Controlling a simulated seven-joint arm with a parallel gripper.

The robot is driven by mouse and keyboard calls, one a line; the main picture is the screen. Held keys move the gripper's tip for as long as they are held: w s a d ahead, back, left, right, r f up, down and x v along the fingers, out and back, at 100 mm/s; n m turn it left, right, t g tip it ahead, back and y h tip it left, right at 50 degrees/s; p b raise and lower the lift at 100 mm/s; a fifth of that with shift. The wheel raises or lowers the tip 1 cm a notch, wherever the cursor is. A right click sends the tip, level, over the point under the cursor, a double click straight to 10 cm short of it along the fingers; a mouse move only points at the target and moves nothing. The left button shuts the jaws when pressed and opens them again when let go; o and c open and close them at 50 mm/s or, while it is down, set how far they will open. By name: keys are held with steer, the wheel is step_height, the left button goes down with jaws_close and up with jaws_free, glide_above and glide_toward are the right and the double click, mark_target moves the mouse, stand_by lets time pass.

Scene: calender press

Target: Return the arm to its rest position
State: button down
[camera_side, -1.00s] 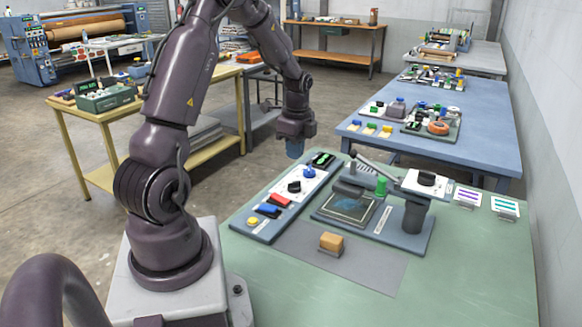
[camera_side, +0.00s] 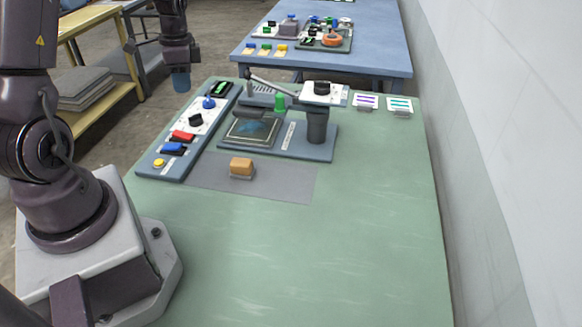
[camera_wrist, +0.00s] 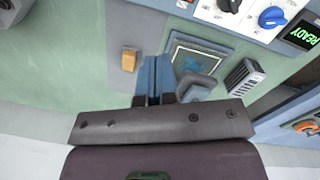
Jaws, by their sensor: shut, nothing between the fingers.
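My gripper (camera_side: 181,82) hangs beyond the far left corner of the green table (camera_side: 330,230) in the side view, left of the control panel's (camera_side: 165,162) far end. It points down and stands apart from everything. In the wrist view its blue fingers (camera_wrist: 155,78) are together with nothing between them. The press (camera_side: 316,120), with its dark square plate (camera_side: 252,131) and lever, stands on the table. An orange block (camera_side: 242,167) lies on the grey mat (camera_side: 285,182) in front of it. The plate also shows in the wrist view (camera_wrist: 196,61).
The panel carries a yellow button, blue and red switches, knobs and a green-lit display (camera_wrist: 304,36) reading READY. Two striped cards (camera_side: 366,102) stand at the table's far right. A blue table (camera_side: 370,50) with parts is behind. The green table's near half is clear.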

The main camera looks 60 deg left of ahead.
steer(key=s+d+r+n+t, duration=0.2)
steer(key=d+r, duration=0.5)
steer(key=d, duration=0.4)
steer(key=s+d+r+n+t+y, duration=0.1)
steer(key=s+d+r+n+t, duration=0.1)
steer(key=d+r, duration=0.5)
steer(key=s+d+n, duration=0.1)
steer(key=d+n, duration=0.1)
steer(key=d, duration=0.2)
steer(key=c, duration=1.8)
jaws_free()
steer(key=d+r, duration=0.1)
steer(key=s+d+m+t, duration=0.1)
steer(key=d+r+t, duration=0.1)
steer(key=shift+s+d+r+m+h, duration=0.3)
steer(key=shift+s+d+r+m, duration=0.05)
steer(key=shift+d+m, duration=0.05)
steer(key=o, duration=0.4)
steer(key=shift+d+r, duration=0.15)
steer(key=shift+d, duration=0.1)
steer(key=o, duration=0.3)
steer(key=shift+o, duration=1.1)
steer(key=shift+f, duration=0.2)
steer(key=n+g, duration=0.5)
steer(key=n, duration=2.2)
glide_toward(185, 135)
step_height(185, 135, down, 9)
steer(key=shift+w+a+r, duration=0.1)
steer(key=shift+a+r, duration=0.05)
